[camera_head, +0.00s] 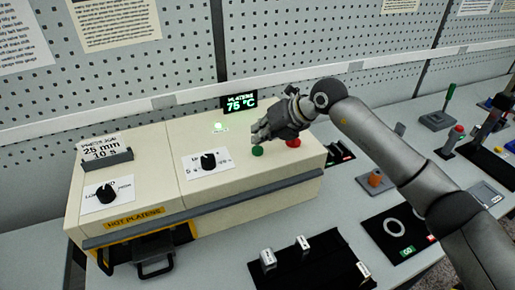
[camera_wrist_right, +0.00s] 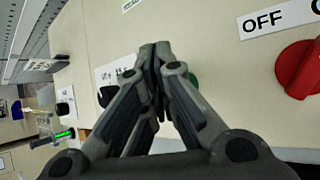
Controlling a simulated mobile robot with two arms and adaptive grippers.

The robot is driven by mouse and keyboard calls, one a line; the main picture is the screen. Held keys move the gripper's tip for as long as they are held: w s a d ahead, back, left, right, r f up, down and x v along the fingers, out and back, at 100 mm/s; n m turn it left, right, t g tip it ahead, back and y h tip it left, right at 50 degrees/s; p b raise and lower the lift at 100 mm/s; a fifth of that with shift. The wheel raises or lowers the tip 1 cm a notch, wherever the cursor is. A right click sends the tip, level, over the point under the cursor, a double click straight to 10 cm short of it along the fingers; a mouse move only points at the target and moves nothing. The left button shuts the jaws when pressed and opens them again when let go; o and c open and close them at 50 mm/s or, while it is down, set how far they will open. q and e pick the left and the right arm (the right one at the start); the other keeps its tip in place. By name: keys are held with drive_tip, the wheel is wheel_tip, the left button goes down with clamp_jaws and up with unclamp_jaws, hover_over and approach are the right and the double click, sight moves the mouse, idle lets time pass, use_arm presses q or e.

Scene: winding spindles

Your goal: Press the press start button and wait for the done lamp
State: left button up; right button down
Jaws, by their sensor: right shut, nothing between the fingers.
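The cream press (camera_head: 150,170) stands on the bench with its green button (camera_head: 257,150) on the right part of its top. The green button also shows in the wrist view (camera_wrist_right: 193,80), partly hidden behind my fingers. My right gripper (camera_head: 262,134) is shut and empty, with its fingertips just above and beside the green button; I cannot tell whether they touch it. The gripper also shows in the wrist view (camera_wrist_right: 155,55). A small green lamp (camera_head: 218,126) glows on the press top; its label is too small to read. My left gripper is not in view.
A red knob (camera_head: 293,142) sits right of the green button, near an OFF label (camera_wrist_right: 275,18). A display (camera_head: 240,102) reads 75 °C. Black dials (camera_head: 208,160) and a card holder (camera_head: 105,160) are on the press. Black mats with parts lie in front and right.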

sight(260, 146)
drive_tip(key=shift+f+b, duration=0.4)
drive_tip(key=shift+b, duration=0.05)
drive_tip(key=shift+f+b, duration=0.35)
drive_tip(key=shift+f, duration=0.15)
idle(0.7)
drive_tip(key=shift+r, duration=0.1)
drive_tip(key=shift+r+p, duration=0.4)
drive_tip(key=shift+r, duration=0.4)
drive_tip(key=shift+r+p, duration=1.25)
drive_tip(key=shift+r, duration=1.3)
